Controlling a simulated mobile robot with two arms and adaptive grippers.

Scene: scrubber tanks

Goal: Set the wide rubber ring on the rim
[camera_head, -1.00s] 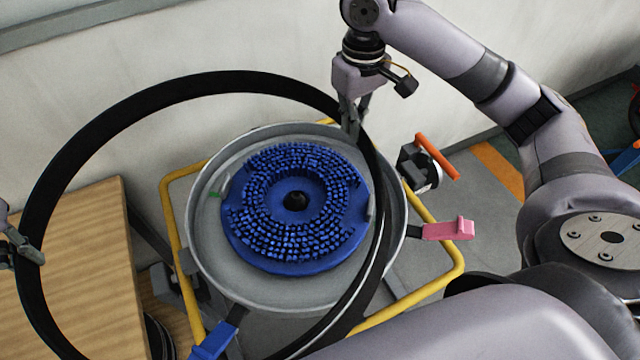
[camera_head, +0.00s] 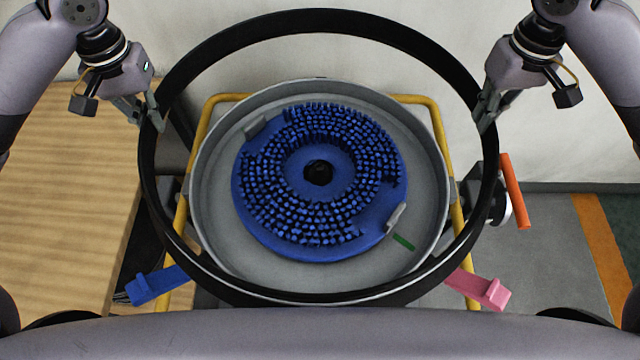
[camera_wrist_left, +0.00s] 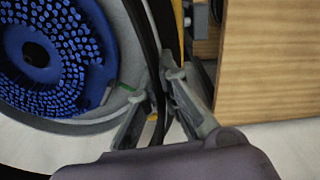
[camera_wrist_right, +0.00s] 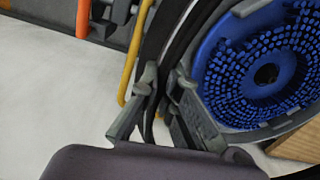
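The wide rubber ring (camera_head: 320,19) is a large black hoop held over the round grey tank. Its far part stands clear of the tank's rim (camera_head: 320,84), with wall visible between. Its near part overlaps the front rim in the picture; I cannot tell whether they touch. My left gripper (camera_head: 152,116) is shut on the ring's left side, and the band passes between its fingers in the left wrist view (camera_wrist_left: 158,95). My right gripper (camera_head: 482,116) is shut on the right side, as the right wrist view (camera_wrist_right: 160,95) also shows.
A blue bristled disc (camera_head: 318,215) lies inside the tank. A blue tab (camera_head: 158,286) and a pink tab (camera_head: 482,289) stick out at the front. A yellow frame (camera_head: 442,130) surrounds the tank. An orange handle (camera_head: 514,190) is at right, a wooden surface (camera_head: 65,190) at left.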

